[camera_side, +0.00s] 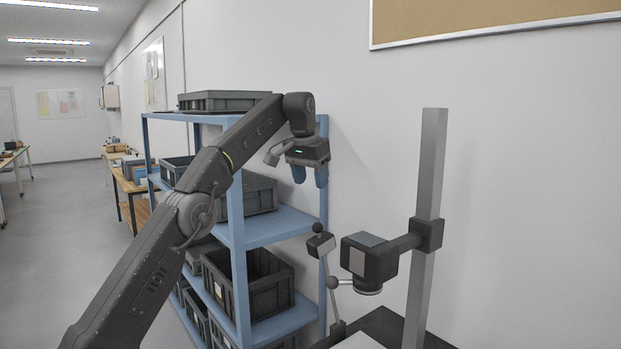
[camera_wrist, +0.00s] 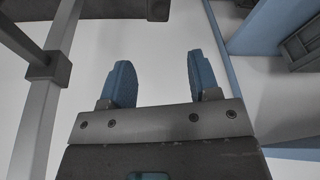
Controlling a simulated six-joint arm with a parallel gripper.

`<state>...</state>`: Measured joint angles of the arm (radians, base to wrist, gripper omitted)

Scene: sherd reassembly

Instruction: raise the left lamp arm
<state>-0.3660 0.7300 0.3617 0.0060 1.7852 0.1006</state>
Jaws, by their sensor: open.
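In the side view, a thin lamp arm (camera_side: 326,273) rises from a dark mount at the left of a copy stand. It leans slightly left and carries a small dark boxy head with a pale face (camera_side: 320,246) and a round knob on top. A ball joint (camera_side: 332,282) sits partway up. I cannot make out a second lamp arm. My gripper (camera_side: 310,174) is open and empty, its blue fingers pointing down, above the lamp head and clear of it. In the wrist view its fingers (camera_wrist: 157,72) stand apart with only the pale background between them.
The copy stand's grey column (camera_side: 427,190) carries a dark camera head (camera_side: 370,262) right of the lamp arm. The column also shows in the wrist view (camera_wrist: 35,115). A blue shelf (camera_side: 285,222) with grey crates stands close behind on the left. The wall is behind.

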